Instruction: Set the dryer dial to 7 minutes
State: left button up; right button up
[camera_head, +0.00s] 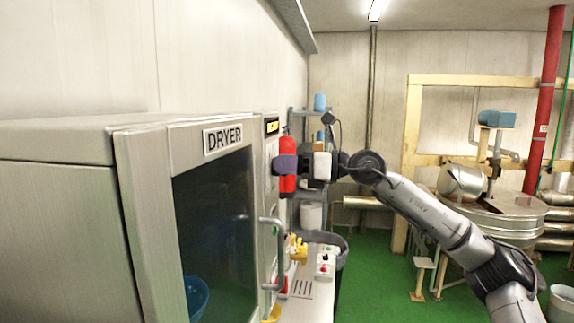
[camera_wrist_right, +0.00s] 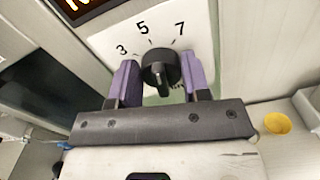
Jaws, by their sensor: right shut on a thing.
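The dryer (camera_head: 150,150) is a pale metal cabinet at the left of the head view, with a dark window. Its dial (camera_wrist_right: 160,68) is a black round knob on a white plate (camera_wrist_right: 104,42) marked 3, 5 and 7. My right gripper (camera_wrist_right: 161,78) has its purple fingers on either side of the dial and is shut on it. The knob's raised grip runs roughly up and down in the right wrist view; which number it is set to is unclear. In the head view my right gripper (camera_head: 284,165) reaches the dryer's front panel from the right. My left gripper is not in view.
A lit display (camera_head: 271,125) is above the dial. The dryer's door handle (camera_head: 279,250) sticks out below my right gripper. A red cylinder (camera_head: 287,182) and a shelf stand behind. A control box (camera_head: 325,262) is lower down. Green floor is open at centre right.

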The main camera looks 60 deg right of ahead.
jog(key=m, duration=0.5)
jog(key=shift+d+f, duration=0.1)
jog(key=shift+m, duration=1)
jog(key=o, duration=0.9)
jog(key=shift+c, duration=0.2)
jog(key=shift+d+b, duration=0.1)
jog(key=shift+b, duration=0.25)
